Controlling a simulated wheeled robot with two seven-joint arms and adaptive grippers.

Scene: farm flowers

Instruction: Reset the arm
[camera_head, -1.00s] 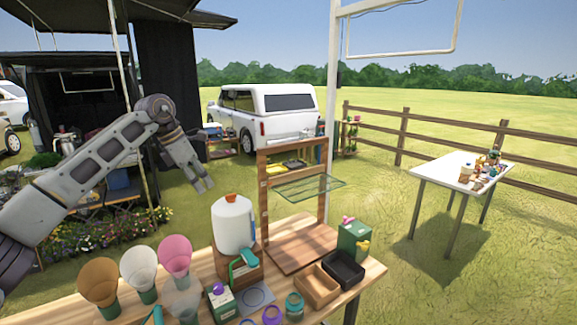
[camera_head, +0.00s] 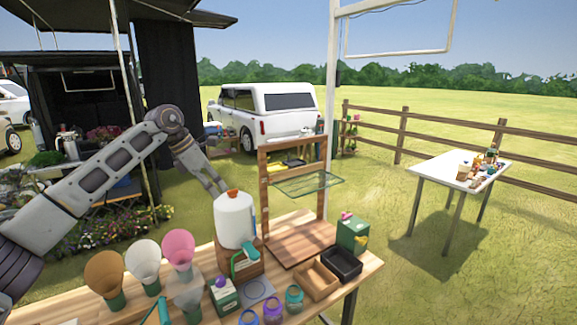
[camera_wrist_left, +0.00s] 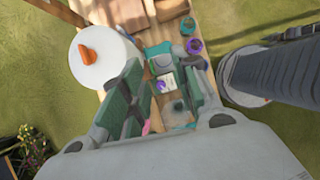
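My left arm comes in from the left in the head view and bends down at its wrist. My left gripper (camera_head: 219,187) is above the wooden table (camera_head: 370,267), close to the top of a white jug (camera_head: 234,222) with an orange cap. The left wrist view shows the gripper's (camera_wrist_left: 167,75) two green-padded fingers spread apart with nothing held between them. The jug (camera_wrist_left: 97,62) is just left of the fingers there. Whether the gripper touches the jug is unclear.
Several cones, including a pink one (camera_head: 178,250), stand at the table's left. A green box (camera_head: 222,295), a wooden stand (camera_head: 264,190), a black bin (camera_head: 342,262) and another green box (camera_head: 352,233) are also there. A white side table (camera_head: 461,172) stands on the grass.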

